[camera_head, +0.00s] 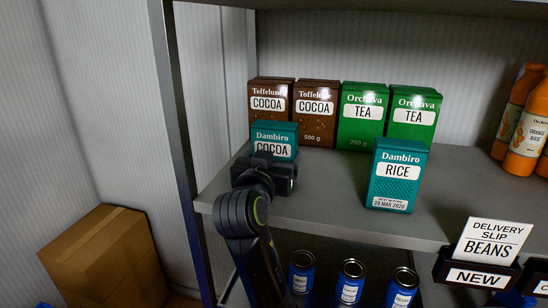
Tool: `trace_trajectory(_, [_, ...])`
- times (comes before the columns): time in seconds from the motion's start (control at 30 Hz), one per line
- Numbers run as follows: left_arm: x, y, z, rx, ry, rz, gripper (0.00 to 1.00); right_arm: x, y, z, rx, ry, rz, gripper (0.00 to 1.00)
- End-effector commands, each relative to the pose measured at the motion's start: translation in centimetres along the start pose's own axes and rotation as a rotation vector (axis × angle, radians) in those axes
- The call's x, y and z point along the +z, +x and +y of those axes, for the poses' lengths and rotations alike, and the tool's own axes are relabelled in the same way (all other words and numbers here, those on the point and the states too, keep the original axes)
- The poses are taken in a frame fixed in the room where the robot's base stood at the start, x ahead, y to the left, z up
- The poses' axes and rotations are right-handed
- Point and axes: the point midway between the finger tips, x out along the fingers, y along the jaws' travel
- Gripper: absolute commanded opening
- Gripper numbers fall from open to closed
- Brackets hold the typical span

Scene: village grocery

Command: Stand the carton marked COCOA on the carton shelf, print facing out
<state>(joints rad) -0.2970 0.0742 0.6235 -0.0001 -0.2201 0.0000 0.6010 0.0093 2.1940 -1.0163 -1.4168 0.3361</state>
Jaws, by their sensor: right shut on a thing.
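The teal Dambiro carton marked COCOA (275,136) stands upright at the left part of the carton shelf (330,205), its print facing out. My right gripper (276,165) is shut on its lower part from the front and hides the bottom of the print. I cannot tell whether the carton's base touches the shelf. Behind it stand brown Toffelune COCOA cartons (315,118) and green Orchava TEA cartons (362,120). A teal Dambiro RICE carton (397,176) stands near the shelf's front edge to the right. My left gripper is not in view.
Orange juice bottles (527,130) stand at the far right. A delivery slip reading BEANS (491,243) sits in a holder at the shelf's front edge. Blue cans (350,282) stand below. A metal post (172,130) bounds the left. A cardboard box (105,260) is at the lower left.

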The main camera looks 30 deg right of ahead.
Motion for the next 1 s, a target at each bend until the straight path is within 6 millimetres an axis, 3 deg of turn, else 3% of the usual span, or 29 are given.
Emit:
trace_trajectory(0.47, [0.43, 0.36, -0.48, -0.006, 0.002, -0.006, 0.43, 0.75, 0.0, 0.01, 0.0, 0.001, 0.003, 0.46])
trace_trajectory(0.5, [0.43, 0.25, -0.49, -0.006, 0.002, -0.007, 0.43, 0.66, 0.01, 0.0, 0.0, 0.001, 0.002, 0.87])
trace_trajectory(0.6, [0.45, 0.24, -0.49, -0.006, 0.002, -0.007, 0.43, 0.65, 0.01, 0.0, 0.0, 0.001, 0.001, 1.0])
trace_trajectory(1.0, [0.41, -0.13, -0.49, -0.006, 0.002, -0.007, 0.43, 0.03, 0.01, -0.04, 0.0, 0.001, 0.001, 1.0])
